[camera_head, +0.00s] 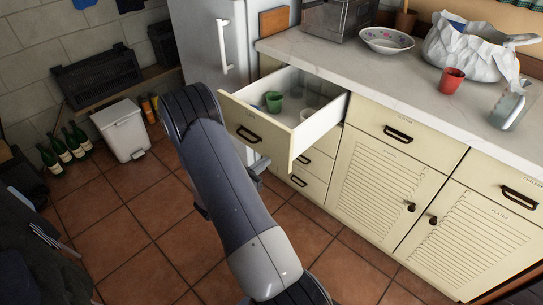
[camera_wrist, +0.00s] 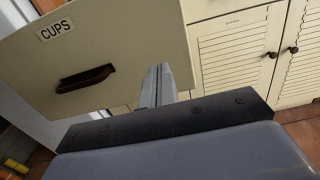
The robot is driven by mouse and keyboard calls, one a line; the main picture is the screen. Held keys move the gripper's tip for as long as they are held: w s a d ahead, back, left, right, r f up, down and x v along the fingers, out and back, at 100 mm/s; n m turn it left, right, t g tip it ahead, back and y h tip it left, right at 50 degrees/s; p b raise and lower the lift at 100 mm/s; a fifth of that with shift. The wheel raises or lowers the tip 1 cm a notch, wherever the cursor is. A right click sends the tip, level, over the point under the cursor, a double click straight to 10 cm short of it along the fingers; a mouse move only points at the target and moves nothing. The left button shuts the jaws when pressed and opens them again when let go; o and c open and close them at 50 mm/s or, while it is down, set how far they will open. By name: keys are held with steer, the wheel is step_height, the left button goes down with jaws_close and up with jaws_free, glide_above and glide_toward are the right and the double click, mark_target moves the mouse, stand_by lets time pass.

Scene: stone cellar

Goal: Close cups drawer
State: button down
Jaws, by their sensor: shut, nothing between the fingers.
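The cups drawer (camera_head: 251,129) is pulled out from the cream cabinet under the worktop. A green cup (camera_head: 273,101) and a few other small vessels show inside it. In the wrist view, its front (camera_wrist: 120,45) carries a CUPS label (camera_wrist: 55,31) and a dark handle (camera_wrist: 85,79). My gripper (camera_wrist: 158,72) is shut and empty, in front of the right part of the drawer front, to the right of the handle. Whether the fingertips touch the front cannot be told. In the head view, my arm hides most of the gripper.
A red cup (camera_head: 451,80), a patterned bowl (camera_head: 386,40) and a white bag (camera_head: 472,52) stand on the worktop (camera_head: 330,57). Louvred cabinet doors (camera_head: 380,185) are right of the drawer. A white bin (camera_head: 121,130) and green bottles (camera_head: 62,150) stand left. Tiled floor is clear in front.

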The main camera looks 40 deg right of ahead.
mark_target(279, 152)
steer(key=shift+w+d, duration=0.1)
steer(key=shift+d, duration=2.1)
